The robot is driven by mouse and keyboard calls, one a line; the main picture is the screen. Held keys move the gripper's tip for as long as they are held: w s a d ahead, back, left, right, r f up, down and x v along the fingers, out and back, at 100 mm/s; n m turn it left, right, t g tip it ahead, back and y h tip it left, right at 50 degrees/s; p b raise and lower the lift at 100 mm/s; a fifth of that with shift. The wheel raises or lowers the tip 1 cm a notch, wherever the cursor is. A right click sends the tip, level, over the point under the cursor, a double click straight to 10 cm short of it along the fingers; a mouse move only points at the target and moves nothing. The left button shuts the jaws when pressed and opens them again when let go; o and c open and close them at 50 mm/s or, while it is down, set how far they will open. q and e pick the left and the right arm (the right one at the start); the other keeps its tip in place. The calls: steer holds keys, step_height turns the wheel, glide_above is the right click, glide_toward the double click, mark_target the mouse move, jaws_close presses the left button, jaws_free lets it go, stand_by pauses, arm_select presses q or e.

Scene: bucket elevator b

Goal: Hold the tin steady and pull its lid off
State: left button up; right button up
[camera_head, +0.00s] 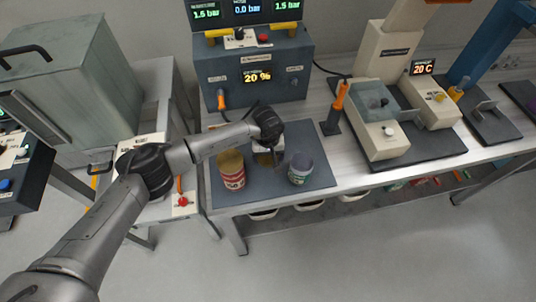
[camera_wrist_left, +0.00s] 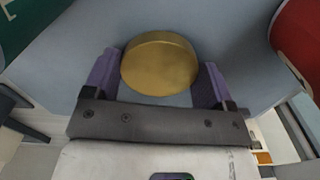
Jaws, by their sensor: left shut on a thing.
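A gold round lid (camera_wrist_left: 160,65) sits between the purple-padded fingers of my left gripper (camera_wrist_left: 159,75), which is shut on it. In the head view my left gripper (camera_head: 268,150) is over the dark mat, between two tins, and the lid (camera_head: 265,159) shows only partly below it. A red and white tin (camera_head: 232,172) with a gold top stands upright to the left. A green and white tin (camera_head: 300,169) with a greyish top stands upright to the right; it looks open. I cannot tell whether the lid touches the mat. My right gripper is not in view.
The dark mat (camera_head: 322,177) lies on the metal bench. Behind it stands a grey control box (camera_head: 260,85) reading 20 %. An orange-handled tool (camera_head: 338,102) stands to the right, beside a beige machine (camera_head: 388,127). The mat's front strip is clear.

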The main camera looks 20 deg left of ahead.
arm_select(q)
steer(key=shift+w, duration=0.1)
steer(key=shift+f, duration=0.1)
steer(key=o, duration=1)
steer(key=shift+c, duration=0.2)
steer(key=shift+r, duration=0.6)
step_height(320, 180, up, 11)
steer(key=p, duration=0.1)
steer(key=shift+r, duration=0.1)
